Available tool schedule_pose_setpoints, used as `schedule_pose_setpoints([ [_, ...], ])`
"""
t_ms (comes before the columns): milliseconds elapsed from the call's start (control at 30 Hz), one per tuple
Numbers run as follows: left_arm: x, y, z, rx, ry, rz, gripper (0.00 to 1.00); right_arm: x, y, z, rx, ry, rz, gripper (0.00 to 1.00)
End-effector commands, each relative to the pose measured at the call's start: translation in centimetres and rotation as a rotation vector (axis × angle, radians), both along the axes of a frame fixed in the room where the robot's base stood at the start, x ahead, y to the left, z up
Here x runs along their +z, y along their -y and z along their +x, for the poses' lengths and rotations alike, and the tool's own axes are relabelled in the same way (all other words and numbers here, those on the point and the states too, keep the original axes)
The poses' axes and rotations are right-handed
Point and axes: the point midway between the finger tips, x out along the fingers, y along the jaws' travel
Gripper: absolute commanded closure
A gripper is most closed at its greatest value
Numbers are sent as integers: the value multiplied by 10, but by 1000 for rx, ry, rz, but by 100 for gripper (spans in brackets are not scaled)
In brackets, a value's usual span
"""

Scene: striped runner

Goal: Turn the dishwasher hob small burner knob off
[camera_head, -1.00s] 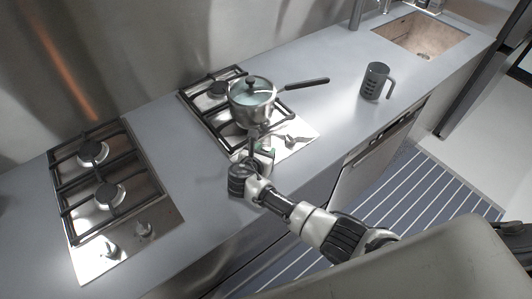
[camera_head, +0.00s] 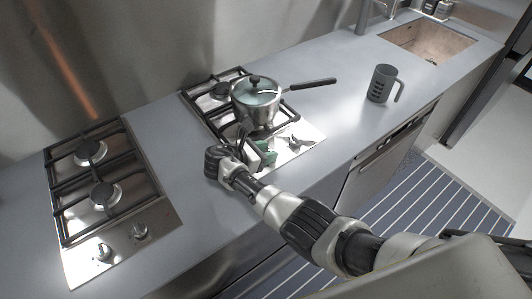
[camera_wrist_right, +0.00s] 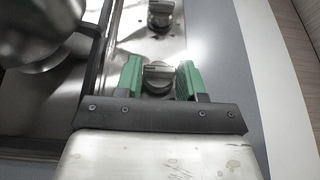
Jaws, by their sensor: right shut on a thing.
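The right-hand hob (camera_head: 213,122) has its metal control strip at the front. My right gripper (camera_head: 266,153) is over this strip, at its left knob. In the right wrist view one knob (camera_wrist_right: 158,77) sits between the green fingertips (camera_wrist_right: 160,80) of the right gripper, which is shut on it. In the head view this knob is hidden by the gripper. The hob's other knob (camera_head: 295,141) stands free to the right; it also shows in the right wrist view (camera_wrist_right: 160,15). My left gripper is not in view.
A lidded pot (camera_head: 259,112) stands on the right hob just behind my gripper, its handle pointing right. A second hob (camera_head: 125,180) is at the left. A dark mug (camera_head: 382,82) and a sink (camera_head: 428,42) are further right. The counter between the hobs is clear.

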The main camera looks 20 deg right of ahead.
Motion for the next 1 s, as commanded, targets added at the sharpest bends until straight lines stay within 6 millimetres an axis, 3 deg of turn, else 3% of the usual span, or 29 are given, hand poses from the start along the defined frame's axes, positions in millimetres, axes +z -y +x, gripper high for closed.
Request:
schedule_pose_setpoints([
  [333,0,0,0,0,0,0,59,0,0,0,-2,0,1,85],
  [367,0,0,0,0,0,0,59,0,0,0,-2,0,1,57],
  [500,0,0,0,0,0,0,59,0,0,0,-2,0,0,36],
  [1000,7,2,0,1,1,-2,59,6,5,1,-2,0,0,36],
])
